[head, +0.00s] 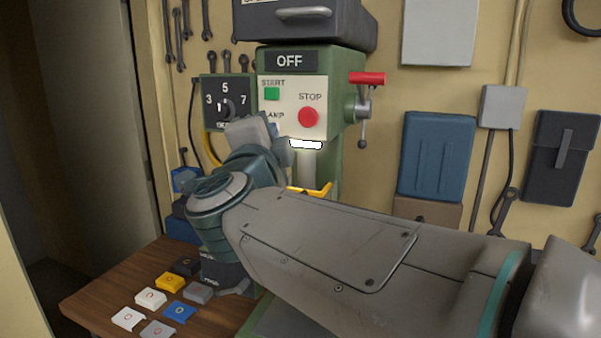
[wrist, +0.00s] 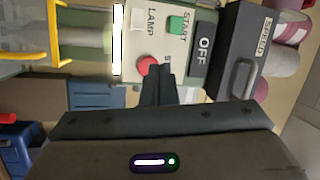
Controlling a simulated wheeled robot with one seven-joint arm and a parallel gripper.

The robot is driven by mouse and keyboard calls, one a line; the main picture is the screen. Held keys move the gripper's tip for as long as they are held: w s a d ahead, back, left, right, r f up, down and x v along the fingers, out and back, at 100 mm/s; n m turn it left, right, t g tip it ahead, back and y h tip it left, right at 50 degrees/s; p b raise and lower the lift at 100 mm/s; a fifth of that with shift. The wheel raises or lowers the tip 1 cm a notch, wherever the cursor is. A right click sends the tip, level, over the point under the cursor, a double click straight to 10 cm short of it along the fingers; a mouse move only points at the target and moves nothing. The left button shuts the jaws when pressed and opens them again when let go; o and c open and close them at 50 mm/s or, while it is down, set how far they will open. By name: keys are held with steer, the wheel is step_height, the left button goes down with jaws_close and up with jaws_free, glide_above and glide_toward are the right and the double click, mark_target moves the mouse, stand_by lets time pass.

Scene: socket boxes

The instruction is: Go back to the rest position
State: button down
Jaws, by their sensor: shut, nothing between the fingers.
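My arm (head: 330,240) reaches from the lower right of the head view toward the green machine (head: 354,115). In the wrist view my gripper (wrist: 159,72) is shut and empty. Its fingertips appear over the lower edge of the white control panel (wrist: 140,45), close beside the red STOP button (wrist: 147,65). I cannot tell whether they touch anything. In the head view the green START button (head: 272,93), red STOP button (head: 308,117) and OFF sign (head: 289,60) are clear. My wrist partly covers the LAMP label, and the fingertips cannot be made out there.
A numbered dial (head: 228,105) is left of the panel. A red-handled lever (head: 367,78) sticks out at right. Several small coloured covers, one blue (head: 179,311), lie on the wooden bench (head: 92,299). Wall boxes, including a blue one (head: 437,157), hang at right.

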steer(key=s+d+f+n+g+y, duration=0.2)
steer(key=d+f+n+g+y, duration=0.15)
steer(key=f+n, duration=0.5)
steer(key=s+d+f+n+g+y, duration=0.1)
steer(key=d+f+n+g+y, duration=0.35)
steer(key=f, duration=0.65)
steer(key=s+d+f+n+g+h, duration=0.3)
steer(key=s+d+f+g+h, duration=0.3)
steer(key=s+d+f, duration=0.6)
steer(key=s+f+g, duration=0.2)
steer(key=s+f, duration=0.1)
steer(key=shift+s+d+f+g+h, duration=0.15)
steer(key=shift+s+d+g+h, duration=0.15)
steer(key=shift+d, duration=0.1)
